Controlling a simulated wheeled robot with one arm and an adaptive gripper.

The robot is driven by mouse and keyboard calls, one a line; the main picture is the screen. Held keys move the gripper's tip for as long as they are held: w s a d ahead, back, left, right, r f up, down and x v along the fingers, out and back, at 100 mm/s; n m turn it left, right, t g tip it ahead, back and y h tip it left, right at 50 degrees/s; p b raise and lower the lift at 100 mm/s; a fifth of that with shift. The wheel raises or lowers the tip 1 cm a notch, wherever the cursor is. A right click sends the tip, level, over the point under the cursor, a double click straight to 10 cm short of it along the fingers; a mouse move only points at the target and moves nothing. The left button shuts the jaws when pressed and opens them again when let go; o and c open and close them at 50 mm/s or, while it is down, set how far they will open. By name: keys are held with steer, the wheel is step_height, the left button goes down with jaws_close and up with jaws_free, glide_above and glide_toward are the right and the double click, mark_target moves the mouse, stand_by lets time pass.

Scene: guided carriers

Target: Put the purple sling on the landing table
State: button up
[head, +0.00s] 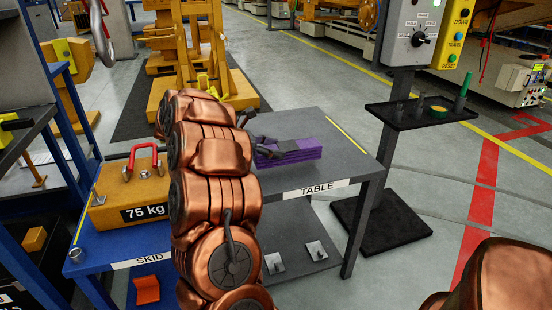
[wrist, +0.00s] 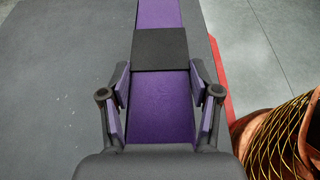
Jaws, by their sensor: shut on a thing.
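The purple sling (head: 303,152) is a flat folded bundle with a dark grey patch. In the head view it is at the table top, either resting on it or just above; I cannot tell which. The landing table (head: 335,155) is grey and labelled TABLE. My gripper (wrist: 161,100) is shut on the sling (wrist: 162,98), with a finger pad along each long side. In the head view my copper arm hides most of the gripper and the table's left part.
Left of the table stands a blue skid (head: 82,262) with a yellow 75 kg weight (head: 115,205) with a red handle. A control post (head: 385,140) with a small dark shelf (head: 420,113) stands just right of the table. The table top's right part is clear.

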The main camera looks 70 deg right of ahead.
steer(key=shift+s+d+f, duration=0.2)
steer(key=shift+s+d, duration=0.1)
steer(key=shift+d, duration=0.1)
steer(key=shift+a+f+b, duration=0.1)
steer(key=shift+f+b, duration=0.3)
steer(key=shift+f, duration=1.1)
steer(key=shift+f, duration=0.15)
steer(key=o, duration=1.6)
steer(key=shift+w+r, duration=0.15)
steer(key=shift+r, duration=0.05)
steer(key=p+v, duration=0.1)
steer(key=v, duration=1)
steer(key=shift+w+a+r+p, duration=0.2)
steer(key=shift+w+a+p, duration=0.05)
steer(key=shift+p, duration=0.05)
